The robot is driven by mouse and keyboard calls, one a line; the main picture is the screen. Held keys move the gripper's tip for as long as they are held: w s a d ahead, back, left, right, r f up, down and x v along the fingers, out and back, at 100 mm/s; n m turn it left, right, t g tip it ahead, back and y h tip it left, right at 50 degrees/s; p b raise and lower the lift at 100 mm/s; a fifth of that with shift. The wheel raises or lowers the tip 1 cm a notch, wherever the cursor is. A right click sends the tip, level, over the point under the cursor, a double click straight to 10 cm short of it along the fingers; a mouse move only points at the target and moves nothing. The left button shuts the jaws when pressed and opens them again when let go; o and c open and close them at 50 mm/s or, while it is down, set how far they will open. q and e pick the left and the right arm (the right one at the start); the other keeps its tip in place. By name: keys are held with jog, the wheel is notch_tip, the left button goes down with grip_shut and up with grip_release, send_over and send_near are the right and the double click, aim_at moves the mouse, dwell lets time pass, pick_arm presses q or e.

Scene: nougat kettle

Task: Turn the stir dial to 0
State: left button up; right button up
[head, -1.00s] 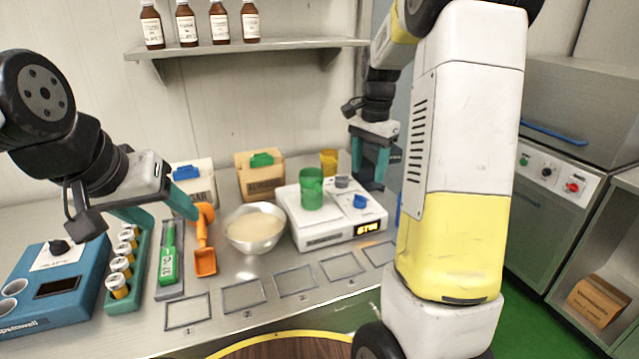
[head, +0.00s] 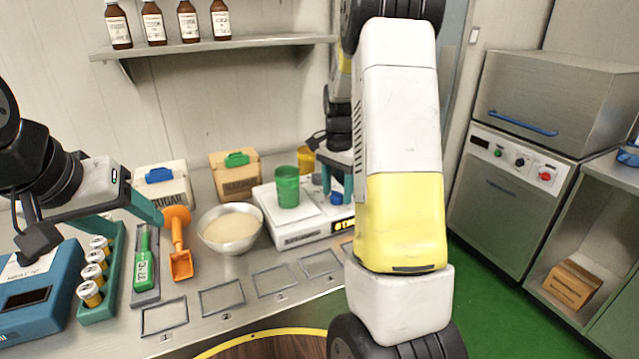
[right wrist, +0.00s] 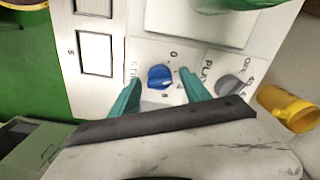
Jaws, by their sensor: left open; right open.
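The stir dial is a blue knob (right wrist: 160,76) beside the STIR label in the right wrist view, with a 0 printed near it. In the head view the blue knob (head: 336,198) shows at the front right of the white hot-plate stirrer (head: 290,238). My right gripper (right wrist: 160,82) is open above the panel, its teal fingers on either side of the blue knob in the picture; contact cannot be told. In the head view my right gripper (head: 338,182) partly hides the stirrer's right side.
A grey dial (right wrist: 231,87) is close right of the blue knob. A green beaker (head: 288,187) stands on the stirrer. A yellow cup (right wrist: 288,106) is beside it. A bowl (head: 230,245), orange scoop (head: 181,262) and green-handled tool (head: 143,262) lie left.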

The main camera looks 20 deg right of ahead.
grip_shut()
jog(key=shift+n, duration=0.4)
jog(key=n, duration=0.4)
jog(key=shift+n, duration=2.1)
grip_release()
